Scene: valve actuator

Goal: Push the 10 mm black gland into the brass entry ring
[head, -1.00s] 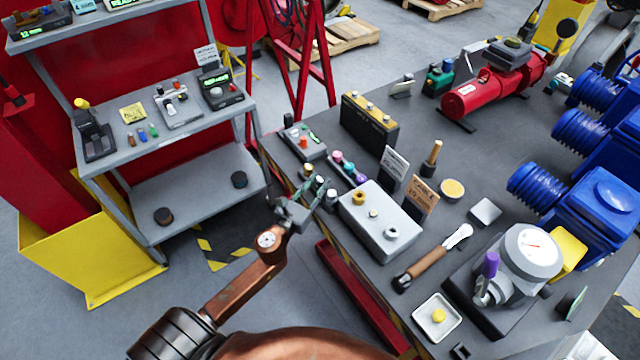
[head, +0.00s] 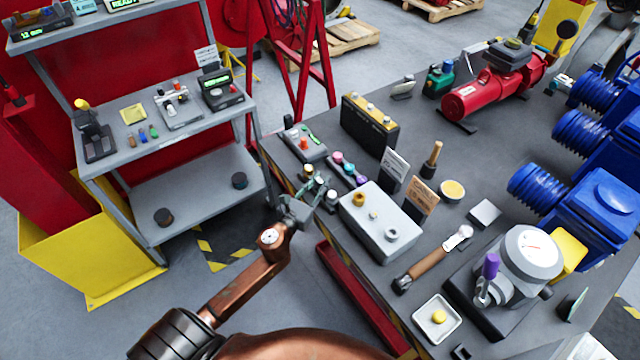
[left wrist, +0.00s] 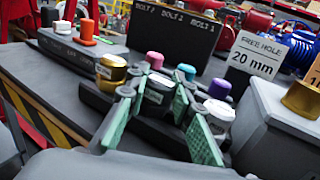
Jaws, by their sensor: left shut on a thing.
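My left gripper (head: 313,186) reaches to the near edge of the bench. In the left wrist view its green-padded fingers (left wrist: 160,118) are closed around a small dark gland with a pale top (left wrist: 158,88). This gland is the middle one of a near row, between a gold one (left wrist: 112,70) and a silver-topped one (left wrist: 218,115). Its lower part is hard to make out. The brass entry ring (head: 358,198) stands on the grey box (head: 372,228), to the right of the gripper; it also shows in the left wrist view (left wrist: 303,98). My right gripper is out of view.
Pink, teal and purple capped pieces (head: 349,169) stand on a dark rack just behind the row. Two upright cards (head: 420,197) and a black box (head: 369,125) stand farther back. A second, grey ring (head: 392,233) is on the grey box.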

